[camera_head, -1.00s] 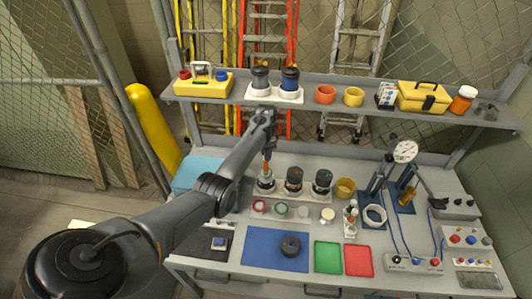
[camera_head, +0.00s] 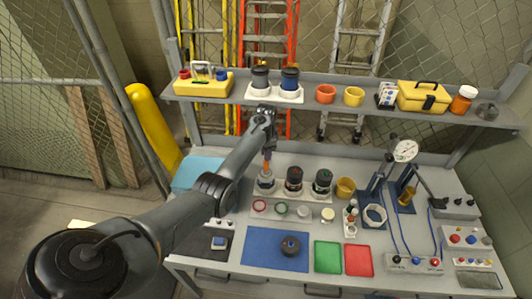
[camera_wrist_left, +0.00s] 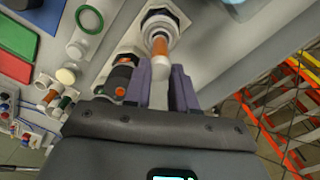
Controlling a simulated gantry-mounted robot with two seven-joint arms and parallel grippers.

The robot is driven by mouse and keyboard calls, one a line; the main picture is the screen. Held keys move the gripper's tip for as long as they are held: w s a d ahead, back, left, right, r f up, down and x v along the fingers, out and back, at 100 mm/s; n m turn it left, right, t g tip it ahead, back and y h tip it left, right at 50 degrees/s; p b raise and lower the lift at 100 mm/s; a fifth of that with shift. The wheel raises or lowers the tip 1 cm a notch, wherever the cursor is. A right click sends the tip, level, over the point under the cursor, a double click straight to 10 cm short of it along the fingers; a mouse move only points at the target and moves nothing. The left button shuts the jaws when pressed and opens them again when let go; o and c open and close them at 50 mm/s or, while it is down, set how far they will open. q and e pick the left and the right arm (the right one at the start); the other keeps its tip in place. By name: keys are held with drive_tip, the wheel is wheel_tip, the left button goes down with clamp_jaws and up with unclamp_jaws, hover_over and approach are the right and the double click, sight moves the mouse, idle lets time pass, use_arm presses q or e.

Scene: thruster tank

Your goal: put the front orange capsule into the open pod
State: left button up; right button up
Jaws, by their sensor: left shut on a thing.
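My left gripper (camera_head: 268,150) is shut on the orange capsule (camera_wrist_left: 158,47), a white cylinder with an orange band, between its two purple fingers in the left wrist view. The gripper points down over the open pod (camera_head: 265,187), the leftmost of three in a row. In the left wrist view the capsule's far end lines up with the round mouth of this pod (camera_wrist_left: 177,17). I cannot tell how deep the end is inside. The capsule rack (camera_head: 350,230) with small capsules stands further right. My right gripper is not in view.
Two dark pods, the middle one (camera_head: 293,180) and the right one (camera_head: 322,183), stand close beside the open pod. Red (camera_head: 260,206) and green (camera_head: 281,208) rings lie in front. A blue mat (camera_head: 262,252) with a dark round part is nearer. The shelf (camera_head: 330,104) runs behind.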

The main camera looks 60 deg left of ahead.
use_arm(q)
drive_tip(key=shift+f, duration=0.6)
drive_tip(key=shift+f+b, duration=0.15)
drive_tip(key=shift+b, duration=0.2)
drive_tip(key=shift+f, duration=0.5)
drive_tip(key=shift+f+b, duration=0.35)
drive_tip(key=shift+b, duration=0.05)
drive_tip(key=shift+f, duration=0.1)
